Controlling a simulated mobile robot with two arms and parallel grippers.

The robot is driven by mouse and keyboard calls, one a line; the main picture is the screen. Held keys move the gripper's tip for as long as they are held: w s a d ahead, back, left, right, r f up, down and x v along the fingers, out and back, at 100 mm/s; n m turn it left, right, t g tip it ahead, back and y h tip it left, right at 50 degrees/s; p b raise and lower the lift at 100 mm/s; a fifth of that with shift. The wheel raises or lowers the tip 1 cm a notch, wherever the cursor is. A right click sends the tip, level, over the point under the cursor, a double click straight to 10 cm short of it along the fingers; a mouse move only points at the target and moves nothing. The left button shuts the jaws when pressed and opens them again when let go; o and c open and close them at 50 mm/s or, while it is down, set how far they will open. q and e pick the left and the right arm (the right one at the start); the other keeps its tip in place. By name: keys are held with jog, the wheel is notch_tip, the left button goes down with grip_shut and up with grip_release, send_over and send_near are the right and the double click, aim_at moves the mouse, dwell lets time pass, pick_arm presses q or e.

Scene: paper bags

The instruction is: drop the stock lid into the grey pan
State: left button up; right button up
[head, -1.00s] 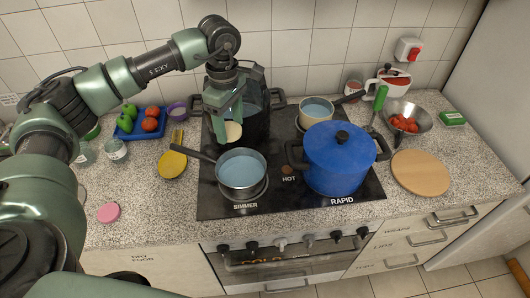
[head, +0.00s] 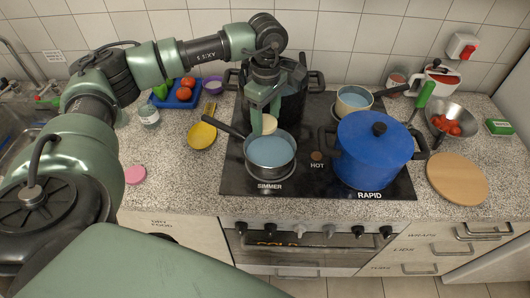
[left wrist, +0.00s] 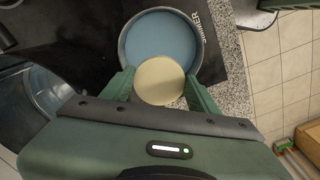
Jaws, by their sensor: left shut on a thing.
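My left gripper (head: 264,116) is shut on a round cream disc (head: 269,125), which I take to be the stock lid. The grey pan (head: 270,170) stands on the front left burner marked SIMMER, filled with pale blue liquid, its dark handle pointing back left. In the head view the disc is at the pan's far rim, seemingly above it. In the left wrist view the disc (left wrist: 159,80) is between my two fingers and overlaps the near edge of the grey pan (left wrist: 124,48). The height of the disc above the pan is hard to tell. My right gripper is not in view.
A tall black pot (head: 293,105) stands behind my left gripper. A blue lidded pot (head: 372,160) is right of the pan, and a cream saucepan (head: 353,102) is behind that. A yellow spoon rest (head: 201,136) lies to the left. The front left counter is mostly clear.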

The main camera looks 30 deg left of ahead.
pick_arm(q)
jog(key=o, duration=1.4)
notch_tip(320, 180, up, 7)
jog(key=b, duration=0.2)
jog(key=shift+w+b, duration=0.1)
jog(key=shift+b, duration=0.2)
jog(key=shift+r, duration=0.45)
jog(key=shift+f, duration=0.1)
